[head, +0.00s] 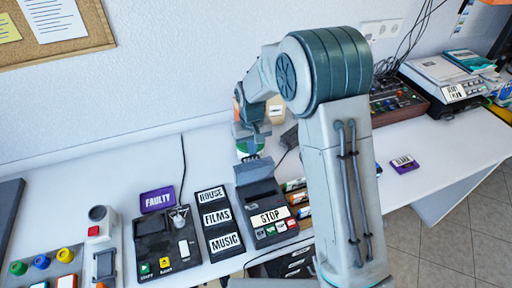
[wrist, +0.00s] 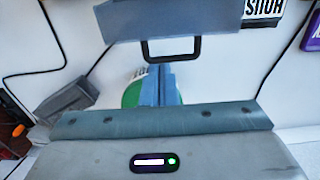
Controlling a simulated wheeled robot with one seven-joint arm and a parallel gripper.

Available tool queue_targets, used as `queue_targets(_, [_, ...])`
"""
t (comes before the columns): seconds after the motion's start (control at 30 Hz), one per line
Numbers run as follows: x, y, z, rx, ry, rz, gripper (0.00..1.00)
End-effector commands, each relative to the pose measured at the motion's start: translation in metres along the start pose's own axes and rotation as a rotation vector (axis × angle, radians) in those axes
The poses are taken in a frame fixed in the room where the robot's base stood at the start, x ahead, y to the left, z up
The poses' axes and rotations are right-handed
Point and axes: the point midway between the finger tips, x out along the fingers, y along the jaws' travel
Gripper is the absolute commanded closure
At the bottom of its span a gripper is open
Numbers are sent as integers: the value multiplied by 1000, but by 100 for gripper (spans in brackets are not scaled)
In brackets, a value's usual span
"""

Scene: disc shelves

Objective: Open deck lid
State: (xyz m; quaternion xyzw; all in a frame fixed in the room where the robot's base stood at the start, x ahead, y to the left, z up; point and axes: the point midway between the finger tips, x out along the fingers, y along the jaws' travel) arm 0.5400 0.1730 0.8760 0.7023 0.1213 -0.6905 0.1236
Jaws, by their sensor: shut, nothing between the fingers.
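The deck (head: 270,215), a dark box with a STOP label and coloured buttons, stands on the table in the middle of the head view. Its grey lid (head: 254,172) appears raised at the back edge. In the wrist view the lid (wrist: 165,20) is at the top, with a black loop handle (wrist: 172,57) on its edge. My gripper (wrist: 160,68) is shut and empty, its fingertips close to the handle in the picture; I cannot tell whether they touch. In the head view the fingertips are hidden around the lid's far side.
A green and white round thing (wrist: 131,95) is partly hidden behind the fingers. Left of the deck are a HOUSE, FILMS, MUSIC rack (head: 216,220), a purple FAULTY tray (head: 157,199) and a dark device (head: 166,245). Bare tabletop (head: 105,165) lies at the back left.

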Motion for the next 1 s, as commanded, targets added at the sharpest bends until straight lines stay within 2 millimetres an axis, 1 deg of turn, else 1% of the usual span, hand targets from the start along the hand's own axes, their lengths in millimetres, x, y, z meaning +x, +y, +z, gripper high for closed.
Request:
queue_targets(0.27, [0, 3, 1, 5, -2, 0, 100])
queue_targets(0.37, [-3, 3, 1, 5, -2, 0, 100])
queue_targets(0.47, [-10, 3, 1, 5, -2, 0, 100])
queue_targets(0.57, [-21, 4, 1, 5, -2, 0, 100])
queue_targets(0.9, [-80, 4, 4, 6, 0, -1, 100])
queue_targets(1.0, [-92, 5, 5, 6, -1, -1, 100])
